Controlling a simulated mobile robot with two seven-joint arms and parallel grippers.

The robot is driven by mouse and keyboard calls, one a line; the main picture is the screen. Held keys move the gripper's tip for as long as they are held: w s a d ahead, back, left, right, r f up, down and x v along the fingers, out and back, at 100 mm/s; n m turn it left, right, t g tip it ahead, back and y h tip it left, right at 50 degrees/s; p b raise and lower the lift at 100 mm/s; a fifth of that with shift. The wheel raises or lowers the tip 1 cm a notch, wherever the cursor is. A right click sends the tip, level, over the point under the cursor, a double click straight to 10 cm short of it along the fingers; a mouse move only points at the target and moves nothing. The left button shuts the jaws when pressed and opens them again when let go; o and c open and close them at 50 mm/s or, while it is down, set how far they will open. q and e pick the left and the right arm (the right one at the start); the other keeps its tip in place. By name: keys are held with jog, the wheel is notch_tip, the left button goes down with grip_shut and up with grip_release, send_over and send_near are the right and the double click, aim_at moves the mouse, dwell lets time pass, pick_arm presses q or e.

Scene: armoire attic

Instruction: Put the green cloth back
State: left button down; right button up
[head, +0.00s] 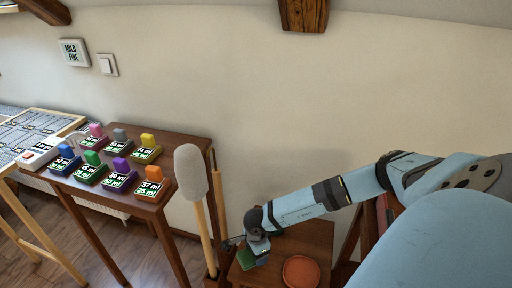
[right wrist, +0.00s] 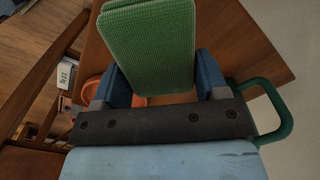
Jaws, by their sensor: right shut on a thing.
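The green cloth (right wrist: 150,45) looks like a folded, ribbed pad in the right wrist view. It sits between the two blue fingers of my right gripper (right wrist: 160,80), which is shut on it. In the head view my right gripper (head: 254,250) is low, at the left edge of a small wooden table (head: 315,237). A bit of the green cloth (head: 246,260) shows under it. I cannot tell whether the cloth touches the tabletop. My left gripper is not in view.
An orange round dish (head: 300,272) lies on the small table, right of the gripper. A tall padded stick (head: 192,175) stands just left of it. Farther left, a wooden table (head: 180,146) holds several coloured blocks on labelled bases. A plain wall is behind.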

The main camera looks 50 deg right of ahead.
notch_tip(320, 180, down, 4)
jog(key=shift+f+b, duration=0.25)
jog(key=shift+b, duration=0.2)
jog(key=o, duration=0.8)
jog(key=shift+o, duration=0.2)
jog(key=shift+r, duration=0.1)
jog(key=shift+r, duration=0.1)
notch_tip(320, 180, up, 12)
jog(key=shift+f+p, duration=0.1)
jog(key=shift+p, duration=1.05)
